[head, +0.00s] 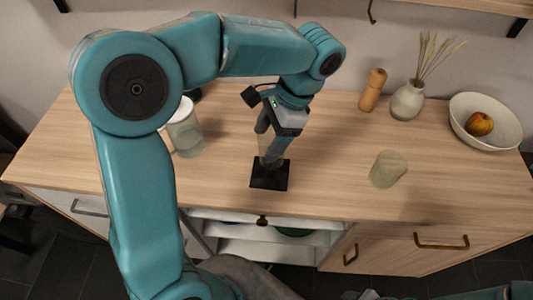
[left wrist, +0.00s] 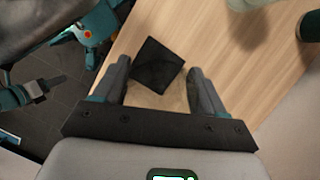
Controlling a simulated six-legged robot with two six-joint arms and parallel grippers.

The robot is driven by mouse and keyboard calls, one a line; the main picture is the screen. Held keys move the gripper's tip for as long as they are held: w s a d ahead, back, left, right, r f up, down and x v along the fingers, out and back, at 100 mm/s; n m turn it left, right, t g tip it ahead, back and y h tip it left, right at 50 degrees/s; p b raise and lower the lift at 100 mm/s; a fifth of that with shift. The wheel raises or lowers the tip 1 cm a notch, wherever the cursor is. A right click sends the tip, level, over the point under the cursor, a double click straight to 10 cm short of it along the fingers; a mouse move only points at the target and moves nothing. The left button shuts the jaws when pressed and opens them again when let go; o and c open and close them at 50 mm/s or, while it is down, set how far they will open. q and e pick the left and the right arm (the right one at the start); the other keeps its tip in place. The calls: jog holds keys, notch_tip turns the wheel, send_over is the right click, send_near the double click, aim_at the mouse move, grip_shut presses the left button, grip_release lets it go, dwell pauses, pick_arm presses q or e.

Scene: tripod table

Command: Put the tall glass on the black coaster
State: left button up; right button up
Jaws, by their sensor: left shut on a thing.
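The black coaster (head: 270,181) lies flat near the front of the wooden counter. It also shows in the left wrist view (left wrist: 158,66), just beyond my fingertips. My left gripper (head: 269,156) points down over the coaster, shut on the tall glass (head: 264,146). That glass is clear and partly hidden by the fingers; I cannot tell if its base touches the coaster. In the left wrist view my fingers (left wrist: 160,85) stand apart, with the glass barely visible between them. What looks like my right gripper (left wrist: 40,88) is at the left there, its jaws unclear.
A shorter glass (head: 388,169) stands to the right of the coaster. A wooden mill (head: 373,90), a white vase (head: 407,101) and a bowl (head: 486,130) with fruit stand along the back.

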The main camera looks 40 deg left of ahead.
pick_arm(q)
jog(key=shift+a+f, duration=0.1)
jog(key=shift+f, duration=2.7)
jog(key=shift+s, duration=0.1)
jog(key=shift+f+b, duration=0.2)
jog(key=shift+b, duration=0.15)
jog(key=o, duration=1.2)
jog(key=shift+r, duration=0.25)
jog(key=p+v, duration=0.1)
jog(key=v, duration=1.1)
jog(key=shift+p, duration=0.4)
